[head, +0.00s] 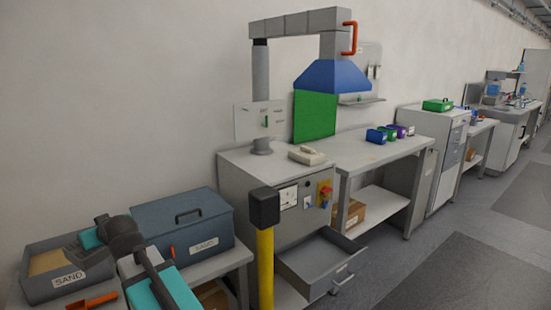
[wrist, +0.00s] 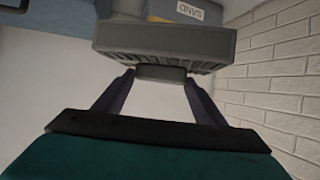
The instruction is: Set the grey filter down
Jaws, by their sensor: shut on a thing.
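In the wrist view the grey filter (wrist: 165,40) is a wide dark grey slab with a ribbed edge and a small block-like grip on its near side. My gripper (wrist: 161,78) is shut on that grip, one dark finger on each side. The filter hangs in front of the fingers and hides part of what lies beyond it. I cannot tell whether it touches any surface.
An open SAND tray (head: 95,278) and a closed SAND box (head: 190,261) stand at the lower left. A yellow post (head: 266,270) stands before the grey cabinet (head: 240,180), whose drawer (head: 300,282) is open. The workbench (head: 375,152) has bare space. A brick wall (wrist: 280,75) is at right.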

